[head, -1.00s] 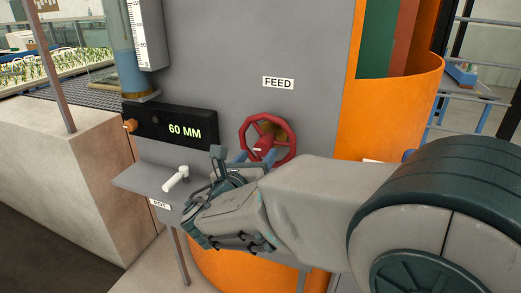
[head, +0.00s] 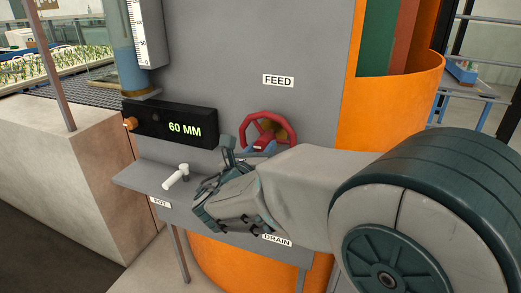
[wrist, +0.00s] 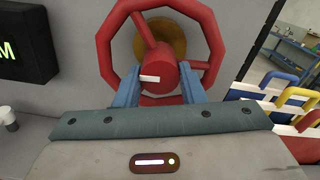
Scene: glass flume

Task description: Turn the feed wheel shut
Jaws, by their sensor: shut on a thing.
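The red feed wheel (head: 268,114) is mounted on the grey panel under the FEED label (head: 278,80). In the wrist view, the wheel (wrist: 104,48) fills the upper middle, with a brass-coloured disc behind its spokes. My gripper (head: 260,149) reaches the wheel from below. In the wrist view, my gripper's (wrist: 159,86) two blue fingers are shut on the wheel's red hub, one on each side. A white mark shows on the hub, pointing left. The lower rim is partly hidden by my gripper.
A black display (head: 170,122) reading 60 MM is left of the wheel. Below it, a white handle (head: 175,177) stands on a grey shelf near the POT label. A DRAIN label (head: 277,240) is under my arm. An orange curved wall (head: 395,115) stands at right.

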